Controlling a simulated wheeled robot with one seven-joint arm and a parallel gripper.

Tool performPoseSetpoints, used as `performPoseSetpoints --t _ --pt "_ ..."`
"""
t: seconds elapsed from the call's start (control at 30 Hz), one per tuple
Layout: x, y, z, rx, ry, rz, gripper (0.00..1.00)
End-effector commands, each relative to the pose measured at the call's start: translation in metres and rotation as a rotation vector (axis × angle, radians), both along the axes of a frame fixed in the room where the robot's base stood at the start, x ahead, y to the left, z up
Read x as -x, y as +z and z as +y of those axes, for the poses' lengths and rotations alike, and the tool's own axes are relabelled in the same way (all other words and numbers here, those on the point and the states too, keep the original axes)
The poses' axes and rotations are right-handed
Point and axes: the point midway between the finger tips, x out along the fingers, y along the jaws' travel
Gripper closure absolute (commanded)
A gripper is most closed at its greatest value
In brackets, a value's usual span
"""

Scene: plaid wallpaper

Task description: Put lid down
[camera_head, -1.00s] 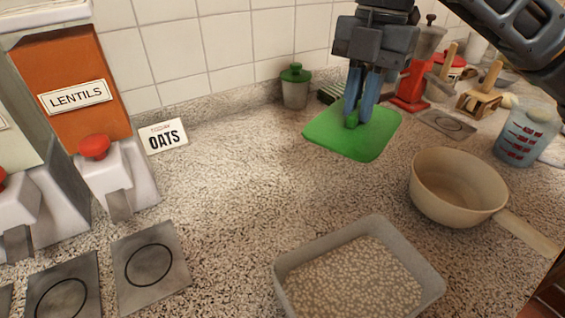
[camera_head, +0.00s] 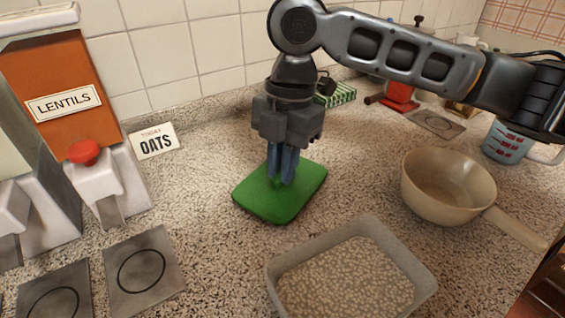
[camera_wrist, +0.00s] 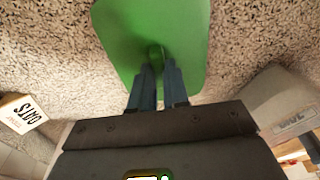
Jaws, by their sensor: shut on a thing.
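The green lid (camera_head: 300,194) is a flat rounded square with a small knob, on or just above the speckled counter behind the tray; I cannot tell if it touches. My gripper (camera_head: 281,182) points down and its blue fingers are shut on the lid's knob. In the wrist view the lid (camera_wrist: 187,40) lies ahead of the fingers (camera_wrist: 157,72), which pinch the knob. The grey tray (camera_head: 280,272), filled with pale oat-like grains, is uncovered in front of the lid.
A beige pan (camera_head: 440,205) with its handle to the right stands right of the tray. An OATS card (camera_head: 154,141), a LENTILS dispenser (camera_head: 62,100) and square metal plates (camera_head: 145,268) are on the left. A measuring jug (camera_head: 505,142) is at right.

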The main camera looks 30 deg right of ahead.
Motion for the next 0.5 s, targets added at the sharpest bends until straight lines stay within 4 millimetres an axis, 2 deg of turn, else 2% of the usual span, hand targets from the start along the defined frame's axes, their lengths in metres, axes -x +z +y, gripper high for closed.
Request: performPoseSetpoints --t 0.3,0.33,0.5 --pt "-0.0001 -0.0033 -0.0001 -0.001 -0.001 0.000 1.00" --pt "-0.0002 -0.0035 -0.0001 0.000 -0.001 -0.001 0.84" --pt "-0.0002 -0.0029 -0.0002 0.000 -0.001 -0.001 0.68"
